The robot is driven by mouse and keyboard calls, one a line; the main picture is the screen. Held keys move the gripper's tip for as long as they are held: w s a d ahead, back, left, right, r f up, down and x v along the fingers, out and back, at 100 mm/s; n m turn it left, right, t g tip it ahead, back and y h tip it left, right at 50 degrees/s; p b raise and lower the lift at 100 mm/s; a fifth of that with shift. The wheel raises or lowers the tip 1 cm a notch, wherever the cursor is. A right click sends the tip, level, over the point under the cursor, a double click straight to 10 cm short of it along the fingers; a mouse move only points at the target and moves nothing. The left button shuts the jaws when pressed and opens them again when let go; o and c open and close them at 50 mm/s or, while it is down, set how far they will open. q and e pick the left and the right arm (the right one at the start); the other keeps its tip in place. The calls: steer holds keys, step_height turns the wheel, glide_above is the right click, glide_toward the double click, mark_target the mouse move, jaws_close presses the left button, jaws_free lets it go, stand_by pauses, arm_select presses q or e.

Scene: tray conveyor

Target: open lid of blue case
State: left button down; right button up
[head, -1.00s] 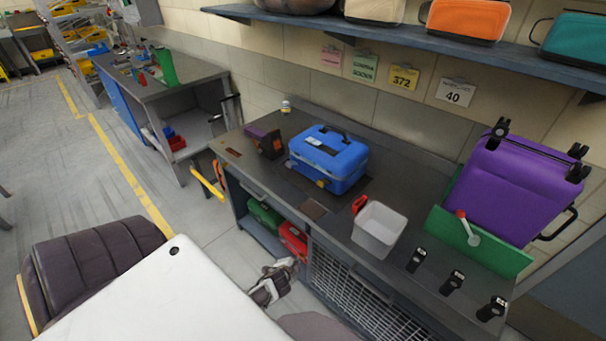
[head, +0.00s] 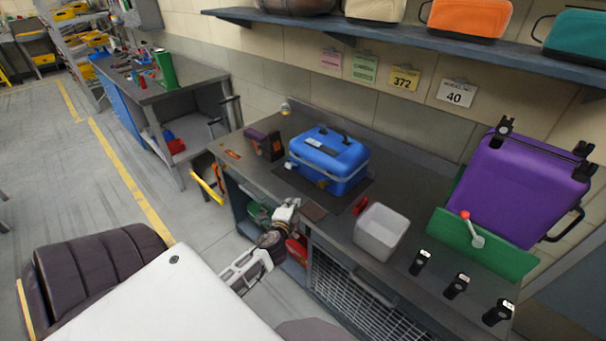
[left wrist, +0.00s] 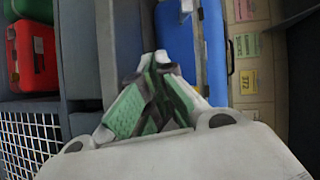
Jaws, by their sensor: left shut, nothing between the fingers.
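The blue case (head: 328,172) stands upright on the grey workbench, its lid (head: 330,146) down, with a dark handle on top and a yellowish latch on its front. My left gripper (head: 290,207) is in front of the bench edge, lower than the case and apart from it. In the left wrist view its green-padded fingers (left wrist: 160,62) are shut with nothing between them, and the blue case (left wrist: 214,45) shows sideways just beyond the tips. The fingers hide part of the bench and case front there. My right gripper is not in view.
A grey bin (head: 381,232) and a small red item (head: 360,206) stand right of the case. A dark purple-and-black box (head: 266,143) is left of it. A purple case (head: 518,190) leans behind a green panel (head: 477,242). A shelf (head: 390,38) hangs above.

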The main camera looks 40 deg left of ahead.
arm_select(q)
steer(key=w+a+r+m+t+h, duration=0.2)
steer(key=w+r+m+t+h, duration=0.15)
steer(key=r+m, duration=0.45)
steer(key=a+f+m+h, duration=0.1)
steer(key=m, duration=0.4)
steer(key=a+f+m+g+h, duration=0.1)
steer(key=f+m+h, duration=0.1)
steer(key=m, duration=0.3)
steer(key=w+a+f+m+g+h, duration=0.1)
steer(key=f+m, duration=0.1)
steer(key=m, duration=0.3)
steer(key=shift+a+f+m+g+b, duration=0.2)
steer(key=shift+a+m+g+b, duration=0.1)
steer(key=shift+m+b, duration=0.1)
steer(key=shift+s+a+f+m+g, duration=0.15)
steer(key=shift+a+f+m+g, duration=0.1)
steer(key=shift+a+f+m, duration=0.15)
steer(key=shift+w, duration=0.2)
